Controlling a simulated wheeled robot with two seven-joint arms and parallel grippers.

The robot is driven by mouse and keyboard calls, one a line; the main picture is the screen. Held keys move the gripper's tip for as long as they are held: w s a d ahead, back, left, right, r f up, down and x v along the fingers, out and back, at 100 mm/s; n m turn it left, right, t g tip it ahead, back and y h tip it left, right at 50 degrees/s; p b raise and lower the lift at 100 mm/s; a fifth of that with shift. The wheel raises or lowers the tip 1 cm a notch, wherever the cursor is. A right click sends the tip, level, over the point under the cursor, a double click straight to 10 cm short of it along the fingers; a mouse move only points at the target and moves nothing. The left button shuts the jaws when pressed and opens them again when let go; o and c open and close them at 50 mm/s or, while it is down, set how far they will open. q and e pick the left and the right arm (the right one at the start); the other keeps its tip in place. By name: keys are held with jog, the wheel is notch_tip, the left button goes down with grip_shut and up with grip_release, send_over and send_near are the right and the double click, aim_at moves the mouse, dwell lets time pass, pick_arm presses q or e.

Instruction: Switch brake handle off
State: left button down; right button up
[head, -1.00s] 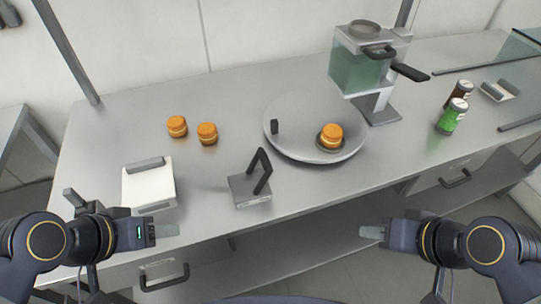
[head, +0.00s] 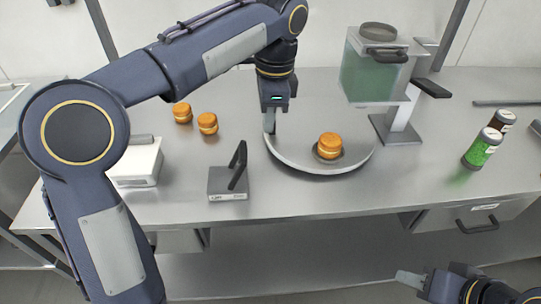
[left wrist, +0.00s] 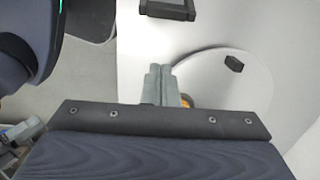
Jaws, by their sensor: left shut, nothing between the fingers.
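A round grey disc (head: 282,159) lies on the table with an orange round item (head: 330,145) on it. A small black block (left wrist: 234,63) stands on the disc in the left wrist view. A grey box (head: 228,188) with an upright black handle (head: 239,164) stands left of the disc; I cannot tell which black part is the brake handle. My left gripper (head: 269,128) is shut and empty, pointing down at the disc's left rim; its fingers (left wrist: 164,84) show apart from the block. My right gripper (head: 408,279) is low in front of the table, its opening unclear.
Two orange round items (head: 208,124) stand left of the disc. A white box (head: 138,165) is partly behind my left arm. A dispenser with a green tank (head: 372,76) stands behind right. A green can (head: 482,149) and a dark can (head: 502,121) are at right.

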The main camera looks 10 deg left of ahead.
pick_arm(q)
jog(key=shift+w+d+f, duration=0.1)
jog(key=shift+w+d, duration=0.2)
jog(key=shift+d, duration=0.25)
jog(key=shift+f, duration=0.1)
notch_tip(320, 180, down, 10)
jog(key=a+b, duration=0.1)
jog(key=b, duration=0.1)
jog(key=shift+s+a+r+p, duration=0.2)
jog(key=shift+a+r, duration=0.1)
jog(key=shift+a, duration=0.3)
jog(key=shift+s+a+r+p, duration=0.15)
jog(key=shift+s+a+r, duration=0.15)
jog(key=shift+a, duration=0.25)
jog(key=shift+s+a+r+p, duration=0.15)
jog(key=shift+a+r, duration=0.2)
jog(key=shift+a, duration=0.25)
